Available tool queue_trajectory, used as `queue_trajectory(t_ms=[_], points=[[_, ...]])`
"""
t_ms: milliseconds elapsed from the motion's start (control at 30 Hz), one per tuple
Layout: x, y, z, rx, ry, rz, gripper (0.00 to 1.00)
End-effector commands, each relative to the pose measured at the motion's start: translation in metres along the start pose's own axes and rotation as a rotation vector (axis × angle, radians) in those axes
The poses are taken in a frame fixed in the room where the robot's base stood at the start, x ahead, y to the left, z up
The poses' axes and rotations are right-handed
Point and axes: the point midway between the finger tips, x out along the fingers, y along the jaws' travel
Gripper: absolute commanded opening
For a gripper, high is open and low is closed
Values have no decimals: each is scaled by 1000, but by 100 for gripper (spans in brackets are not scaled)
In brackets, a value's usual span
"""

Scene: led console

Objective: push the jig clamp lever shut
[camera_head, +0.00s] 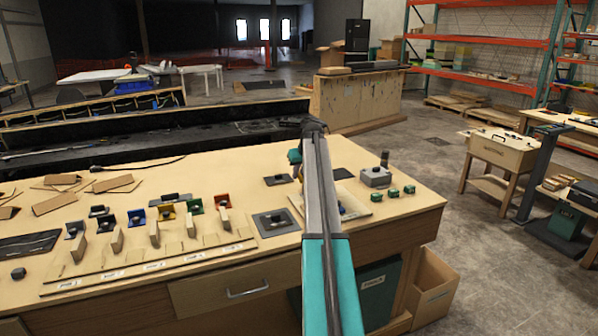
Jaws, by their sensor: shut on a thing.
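My arm, with its teal and grey links, reaches from the bottom middle of the head view up over the workbench and bends down at its far end. My gripper is hidden behind the arm, so its fingers cannot be seen. A pale jig board (359,211) lies on the bench, largely covered by the arm.
Left of the arm stands a rack (150,262) with several coloured blocks and upright wooden pieces. A dark square plate (276,222) lies beside the jig board. A grey box with a knob (375,177) and green blocks (392,194) stand to the right. The bench's front right is clear.

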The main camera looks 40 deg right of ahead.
Motion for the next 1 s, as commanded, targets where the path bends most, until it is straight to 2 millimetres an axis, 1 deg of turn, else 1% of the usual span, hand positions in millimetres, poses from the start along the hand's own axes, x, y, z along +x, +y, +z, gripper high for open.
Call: queue_trajectory(t_ms=[333, 633, 667, 900, 1000], points=[[2, -1, 0, 0, 1, -2, 3], [13, -1, 4, 1, -1, -3, 3], [13, -1, 4, 0, 0, -2, 21], [12, -1, 3, 0, 0, -1, 61], [12, 0, 3, 0, 0, -1, 62]])
